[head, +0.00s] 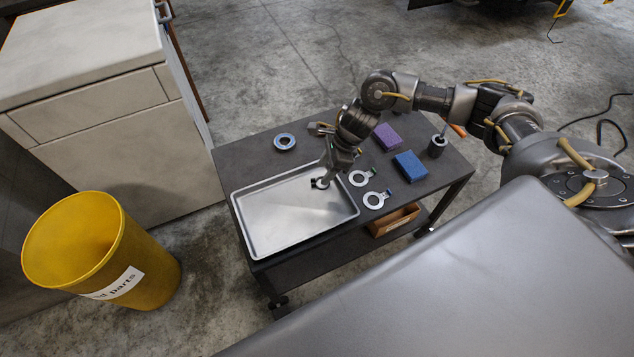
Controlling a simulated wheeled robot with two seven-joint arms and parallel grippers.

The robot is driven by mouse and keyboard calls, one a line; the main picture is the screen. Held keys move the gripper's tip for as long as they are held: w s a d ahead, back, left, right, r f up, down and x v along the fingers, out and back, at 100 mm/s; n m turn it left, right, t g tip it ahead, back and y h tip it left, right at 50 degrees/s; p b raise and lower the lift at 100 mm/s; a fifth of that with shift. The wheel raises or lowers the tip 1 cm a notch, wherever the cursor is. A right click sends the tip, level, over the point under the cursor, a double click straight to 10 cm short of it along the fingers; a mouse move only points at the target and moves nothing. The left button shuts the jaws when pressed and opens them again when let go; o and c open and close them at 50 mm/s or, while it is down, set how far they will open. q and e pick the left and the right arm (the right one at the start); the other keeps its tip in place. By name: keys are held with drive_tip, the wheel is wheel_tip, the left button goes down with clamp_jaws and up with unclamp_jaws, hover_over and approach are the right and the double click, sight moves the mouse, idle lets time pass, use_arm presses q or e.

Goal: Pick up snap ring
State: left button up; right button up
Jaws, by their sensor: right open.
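My right gripper (322,183) points down over the upper right part of the metal tray (243,221), with its fingers open. A small pale ring-like shape shows at its fingertips, too small to tell whether it is a separate part or touched by them. Two flat metal rings with tabs lie on the dark cart top right of the tray: an upper ring (351,179) and a lower ring (367,201). I cannot tell which ring is the snap ring. My left gripper is not in view.
A blue-grey roll (277,142) lies behind the tray. A purple block (388,136), a blue block (410,166) and a dark cylinder (437,147) stand on the cart's right. A wooden box (394,221) sits on the lower shelf. A yellow bin (150,262) stands at left.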

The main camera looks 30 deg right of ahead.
sight(319, 184)
drive_tip(key=x, duration=0.4)
drive_tip(key=shift+w+f, duration=0.15)
drive_tip(key=shift+w, duration=0.1)
drive_tip(key=shift+w+a+f, duration=0.1)
drive_tip(key=shift+f, duration=0.3)
clamp_jaws()
